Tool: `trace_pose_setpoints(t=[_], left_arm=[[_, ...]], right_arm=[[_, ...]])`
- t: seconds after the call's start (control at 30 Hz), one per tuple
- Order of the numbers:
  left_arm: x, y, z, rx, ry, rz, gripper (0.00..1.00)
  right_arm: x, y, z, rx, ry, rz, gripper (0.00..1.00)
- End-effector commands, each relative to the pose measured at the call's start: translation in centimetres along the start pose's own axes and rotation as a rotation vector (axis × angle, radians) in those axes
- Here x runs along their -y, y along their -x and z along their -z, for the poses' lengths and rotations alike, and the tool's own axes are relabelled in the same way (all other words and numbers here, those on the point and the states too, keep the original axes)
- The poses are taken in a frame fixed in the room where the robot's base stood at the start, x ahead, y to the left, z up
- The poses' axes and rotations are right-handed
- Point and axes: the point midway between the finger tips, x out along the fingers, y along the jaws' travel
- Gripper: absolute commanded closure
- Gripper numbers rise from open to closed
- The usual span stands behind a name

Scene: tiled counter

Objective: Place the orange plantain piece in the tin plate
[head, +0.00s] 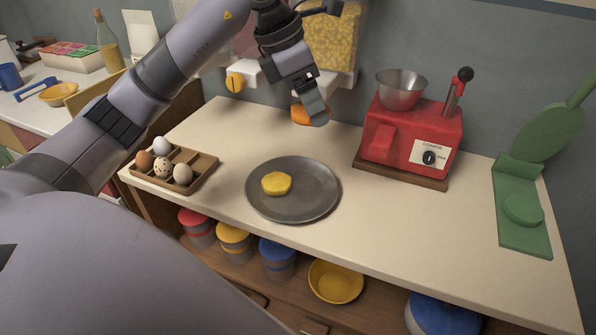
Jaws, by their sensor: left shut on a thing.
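The tin plate (310,198) is a round dark grey plate on the counter, near its front edge. A yellow piece (276,183) lies on it, left of the plate's middle. My left gripper (314,112) is shut on the orange plantain piece (302,115) behind the plate, towards the wall. The fingers hide part of the orange piece. I cannot tell whether the piece touches the counter. My right gripper is not in view.
An egg tray (202,174) with several eggs stands left of the plate. A red grinder (412,138) stands at the back right, a green stand (522,215) at the far right. A dispenser (333,40) hangs behind my gripper.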

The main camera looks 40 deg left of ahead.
Motion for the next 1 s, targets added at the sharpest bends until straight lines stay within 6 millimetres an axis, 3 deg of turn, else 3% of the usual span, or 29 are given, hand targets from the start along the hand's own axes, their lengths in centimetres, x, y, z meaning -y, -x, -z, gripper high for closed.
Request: trace_pose_setpoints(t=[0.17,0.7,1.0], left_arm=[[-0.3,-0.6,0.6,-0.004,0.054,-0.019,0.67],[-0.2,-12.2,5.4,-0.005,0.053,-0.017,0.67],[-0.2,-14.6,6.3,-0.003,0.051,-0.019,0.67]], right_arm=[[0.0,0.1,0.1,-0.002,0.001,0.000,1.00],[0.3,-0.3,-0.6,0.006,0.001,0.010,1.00],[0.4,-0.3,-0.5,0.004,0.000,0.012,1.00]])
